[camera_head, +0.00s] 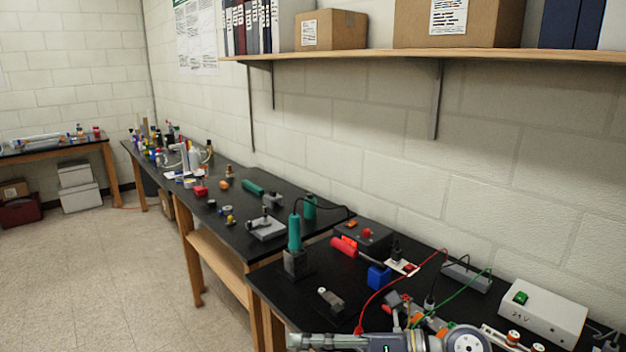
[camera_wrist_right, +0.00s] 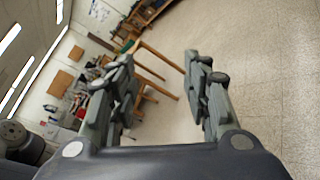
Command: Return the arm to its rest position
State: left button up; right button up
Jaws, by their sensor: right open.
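My right gripper (camera_wrist_right: 158,60) is open in the right wrist view. Its two dark fingers stand well apart, with nothing between them. Past them are the floor and wooden table legs, at some distance. In the head view, part of my own arm (camera_head: 400,342) crosses the bottom edge, in front of the near black bench. My left gripper is not in view.
The near black bench (camera_head: 300,278) holds a red-handled tool (camera_head: 344,246), a blue block (camera_head: 379,277), red and green cables and a white power box (camera_head: 542,312). A wooden shelf (camera_head: 480,55) hangs above. Open floor (camera_head: 95,270) lies to the left.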

notch_tip(320, 180, up, 6)
jog(key=m+t+y, duration=0.3)
jog(key=m+t, duration=0.1)
jog(key=m, duration=0.1)
jog(key=w+d+r+m+t+h, duration=0.2)
jog(key=w+d+m+t+h, duration=0.3)
jog(key=m+t, duration=0.7)
jog(key=s+d+f+m+g+h, duration=0.3)
jog(key=d+f+m+h, duration=1.2)
jog(key=m, duration=0.3)
jog(key=s+f+m+g+y, duration=0.1)
jog(key=s+f+m+g, duration=0.2)
jog(key=s+f+g, duration=0.55)
jog(key=s+f+m+g, duration=0.2)
jog(key=s+f+g, duration=0.2)
jog(key=s+f, duration=0.9)
jog(key=s+f+g+b, duration=0.1)
jog(key=s+f, duration=0.1)
jog(key=f, duration=1)
jog(key=s+f, duration=0.2)
jog(key=f, duration=1)
jog(key=s+d+f, duration=0.2)
jog(key=s+f, duration=0.6)
jog(key=s+d+f+g+b, duration=0.1)
jog(key=s+f, duration=0.8)
jog(key=shift+s+d+f, duration=0.25)
jog(key=shift+d, duration=0.1)
